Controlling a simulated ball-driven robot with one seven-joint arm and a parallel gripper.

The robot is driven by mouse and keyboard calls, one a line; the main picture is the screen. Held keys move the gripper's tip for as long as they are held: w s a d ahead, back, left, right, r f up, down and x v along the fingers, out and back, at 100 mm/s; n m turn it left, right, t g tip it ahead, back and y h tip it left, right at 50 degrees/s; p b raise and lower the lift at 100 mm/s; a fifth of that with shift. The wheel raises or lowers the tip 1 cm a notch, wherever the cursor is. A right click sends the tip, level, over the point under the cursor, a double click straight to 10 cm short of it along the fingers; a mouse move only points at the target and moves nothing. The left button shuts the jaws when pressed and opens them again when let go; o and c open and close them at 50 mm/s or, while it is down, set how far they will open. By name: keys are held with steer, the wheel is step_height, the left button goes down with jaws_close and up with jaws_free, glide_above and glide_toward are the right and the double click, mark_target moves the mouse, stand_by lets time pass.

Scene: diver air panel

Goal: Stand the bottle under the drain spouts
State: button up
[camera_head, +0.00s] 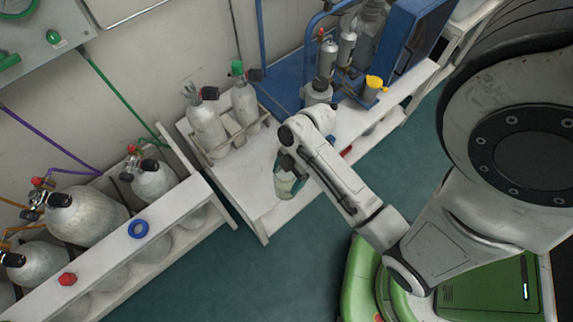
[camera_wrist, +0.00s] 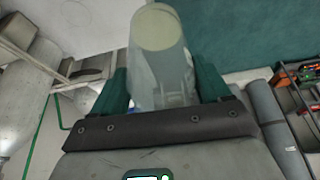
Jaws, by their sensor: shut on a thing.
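My gripper (camera_head: 287,167) is shut on a pale translucent bottle (camera_head: 285,187) at the front edge of the white bench. In the wrist view the bottle (camera_wrist: 160,50) sits between the green fingers of my gripper (camera_wrist: 161,88), with its round pale end facing away from the palm. I cannot tell whether the bottle touches the bench. Grey filter housings (camera_head: 327,58) stand on the blue unit at the back right of the bench, beyond my arm. The drain spouts are too small or hidden to make out.
Two grey cylinders (camera_head: 206,122) stand in a rack on the bench's left. A yellow-topped container (camera_head: 374,87) stands by the blue unit (camera_head: 408,35). A white rack (camera_head: 180,222) of large cylinders is at left. Some white bench top (camera_head: 240,180) is bare.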

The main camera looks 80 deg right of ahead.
stand_by(0.4)
steer(key=w+a+r+m+t+h, duration=0.1)
steer(key=w+a+m, duration=0.4)
steer(key=w, duration=0.5)
steer(key=w+a+r+m+h, duration=0.2)
steer(key=w+a+r+m, duration=0.2)
steer(key=w+a, duration=0.6)
steer(key=shift+w+a+r+m+t+h, duration=0.3)
steer(key=shift+w+r+m+t, duration=0.1)
steer(key=shift+w+m, duration=0.3)
steer(key=s+d+f+m+h+b, duration=0.1)
steer(key=s+d+f+m+b, duration=0.25)
steer(key=s+d, duration=0.65)
steer(key=s+d+f+m+h+b, duration=0.2)
steer(key=s+d+m+b, duration=0.15)
steer(key=s+d, duration=0.65)
steer(key=w+d+f+b, duration=0.1)
steer(key=w+d+f, duration=0.1)
steer(key=w+f, duration=0.4)
steer(key=w+d+f+b, duration=0.1)
steer(key=w+d+f, duration=0.2)
steer(key=w+f, duration=0.4)
steer(key=shift+g, duration=0.4)
